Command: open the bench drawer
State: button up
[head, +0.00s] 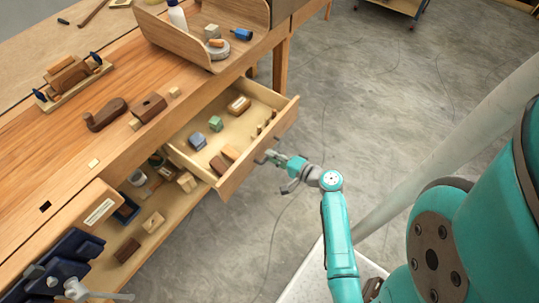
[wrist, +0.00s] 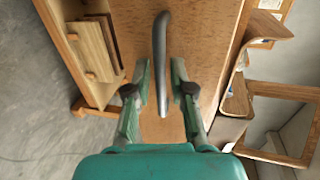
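The bench drawer (head: 232,172) stands pulled out from the workbench, and its inside shows in the head view. Several small blocks and other items lie in it. Its wooden front fills the middle of the wrist view (wrist: 205,50). A dark curved bar handle (wrist: 161,50) stands out from that front. My gripper (wrist: 161,72) is open, with one finger on each side of the handle and a visible gap to each. In the head view my gripper (head: 268,158) is at the drawer front; the handle is hard to make out there.
The workbench top (head: 150,75) carries a wooden plane, blocks and a tray (head: 205,55) with a bottle. A lower shelf (head: 150,235) with several items lies under the drawer. The grey floor (head: 400,100) right of the drawer is largely clear.

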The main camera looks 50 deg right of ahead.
jog(key=shift+v, duration=2.95)
jog(key=s+a+f+n+g+h, duration=0.1)
jog(key=s+a+n+g+h, duration=0.15)
jog(key=s+a, duration=0.4)
jog(key=s+a+f+n+g+h, duration=0.1)
jog(key=s+a+f+n+g, duration=0.15)
jog(key=a, duration=0.65)
jog(key=s+a+r+n+t+y, duration=0.1)
jog(key=s+a+r+n+t, duration=0.1)
jog(key=s+r+n, duration=0.4)
jog(key=s+a+r+n+t+y, duration=0.2)
jog(key=s+a+r+n, duration=0.3)
jog(key=r, duration=0.8)
jog(key=shift+s+a+r+n, duration=0.2)
jog(key=shift+s+n, duration=0.2)
jog(key=shift+n, duration=0.4)
